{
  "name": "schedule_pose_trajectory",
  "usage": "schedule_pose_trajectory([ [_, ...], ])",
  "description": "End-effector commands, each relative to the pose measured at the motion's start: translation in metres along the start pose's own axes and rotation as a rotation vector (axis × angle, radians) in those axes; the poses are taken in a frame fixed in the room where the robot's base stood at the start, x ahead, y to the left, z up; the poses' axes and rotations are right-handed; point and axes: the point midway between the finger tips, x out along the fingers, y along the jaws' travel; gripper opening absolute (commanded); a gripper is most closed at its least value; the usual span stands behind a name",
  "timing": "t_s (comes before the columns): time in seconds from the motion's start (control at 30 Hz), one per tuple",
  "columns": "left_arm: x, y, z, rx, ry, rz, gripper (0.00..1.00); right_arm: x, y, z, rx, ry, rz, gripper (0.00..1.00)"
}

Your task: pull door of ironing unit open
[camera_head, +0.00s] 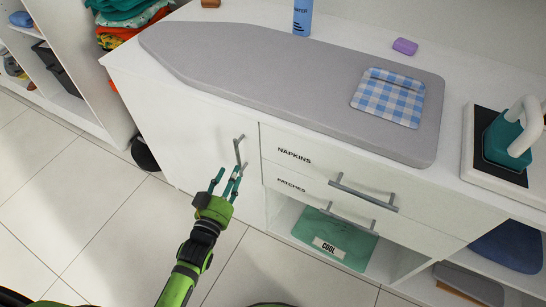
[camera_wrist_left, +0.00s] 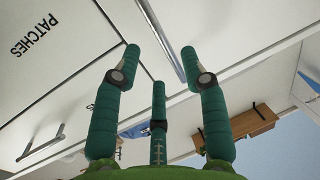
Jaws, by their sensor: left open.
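The ironing unit's white door (camera_head: 195,125) is on the left of the cabinet front and looks shut, its edge meeting the drawers. Its grey vertical bar handle (camera_head: 240,150) is near the door's right edge. My left gripper (camera_head: 229,175) is open just below and in front of the handle. In the left wrist view, the handle (camera_wrist_left: 163,38) runs between the two outer teal fingertips of my left gripper (camera_wrist_left: 160,52). I cannot tell whether any finger touches it. My right gripper is out of view.
The napkins drawer (camera_head: 310,168) and patches drawer (camera_head: 305,192) are right of the door. An ironing board (camera_head: 250,75) with a checkered cloth (camera_head: 390,97) lies on top, beside an iron (camera_head: 510,135). Tiled floor (camera_head: 90,220) before the door is clear.

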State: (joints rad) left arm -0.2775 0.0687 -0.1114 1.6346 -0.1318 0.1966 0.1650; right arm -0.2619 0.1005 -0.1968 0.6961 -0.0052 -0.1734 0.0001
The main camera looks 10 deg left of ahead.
Motion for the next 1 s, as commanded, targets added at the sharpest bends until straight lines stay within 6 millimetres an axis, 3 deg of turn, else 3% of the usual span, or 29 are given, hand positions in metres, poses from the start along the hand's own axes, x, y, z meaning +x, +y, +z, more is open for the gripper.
schedule_pose_trajectory([
  [0.1, 0.008, -0.001, -0.010, 0.000, 0.031, 0.000, 0.44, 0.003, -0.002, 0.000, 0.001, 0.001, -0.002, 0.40],
  [0.5, 0.064, 0.000, -0.012, 0.001, 0.029, 0.000, 0.44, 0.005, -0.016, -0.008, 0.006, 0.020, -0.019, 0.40],
  [0.9, 0.072, 0.000, -0.011, 0.001, 0.026, 0.000, 0.44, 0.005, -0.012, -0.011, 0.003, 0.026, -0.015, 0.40],
  [1.0, 0.072, 0.000, -0.011, 0.001, 0.026, 0.000, 0.04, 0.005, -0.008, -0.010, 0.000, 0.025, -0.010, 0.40],
])
